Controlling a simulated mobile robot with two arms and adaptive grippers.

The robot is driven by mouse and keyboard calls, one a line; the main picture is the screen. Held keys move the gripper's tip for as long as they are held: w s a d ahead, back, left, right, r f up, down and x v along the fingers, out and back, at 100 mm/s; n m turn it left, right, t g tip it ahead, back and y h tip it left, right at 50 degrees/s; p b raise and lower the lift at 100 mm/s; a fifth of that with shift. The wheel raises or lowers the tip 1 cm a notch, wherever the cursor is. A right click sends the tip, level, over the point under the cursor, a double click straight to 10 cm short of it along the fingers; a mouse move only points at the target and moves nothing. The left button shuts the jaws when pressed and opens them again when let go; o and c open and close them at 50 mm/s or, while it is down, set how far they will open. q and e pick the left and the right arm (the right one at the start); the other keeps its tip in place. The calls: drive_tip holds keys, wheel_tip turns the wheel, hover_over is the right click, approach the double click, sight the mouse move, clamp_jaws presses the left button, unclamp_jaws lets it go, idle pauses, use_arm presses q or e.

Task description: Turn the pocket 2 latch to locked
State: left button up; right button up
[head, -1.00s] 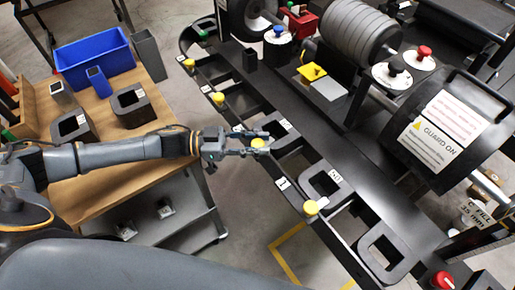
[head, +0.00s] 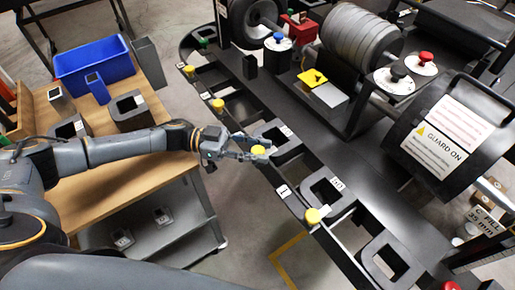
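Yellow latch knobs line the near edge of the dark stand. My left gripper (head: 262,148) is at one yellow latch knob (head: 259,151), in the middle of the head view. Its fingers lie on either side of that knob, partly hiding it; whether they press on it is too small to tell. A dark frame-shaped block (head: 279,143) sits in the pocket just beyond. A label reading 1 (head: 283,191) lies nearer me, with another yellow knob (head: 313,216) beside the following pocket. The pocket 2 label is not clearly readable. My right gripper is out of view.
A wooden-topped bench (head: 112,182) with a blue bin (head: 95,66) and dark blocks stands at the left. Rollers and a GUARD ON cover (head: 447,137) rise behind the pockets. A red button (head: 446,286) is at the lower right. Open floor lies between bench and stand.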

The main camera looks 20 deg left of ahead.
sight(258, 150)
use_arm(q)
drive_tip(key=o, duration=0.3)
drive_tip(key=shift+o, duration=0.2)
drive_tip(key=shift+r, duration=0.1)
wheel_tip(258, 150, up, 10)
drive_tip(key=shift+f, duration=0.1)
idle(0.5)
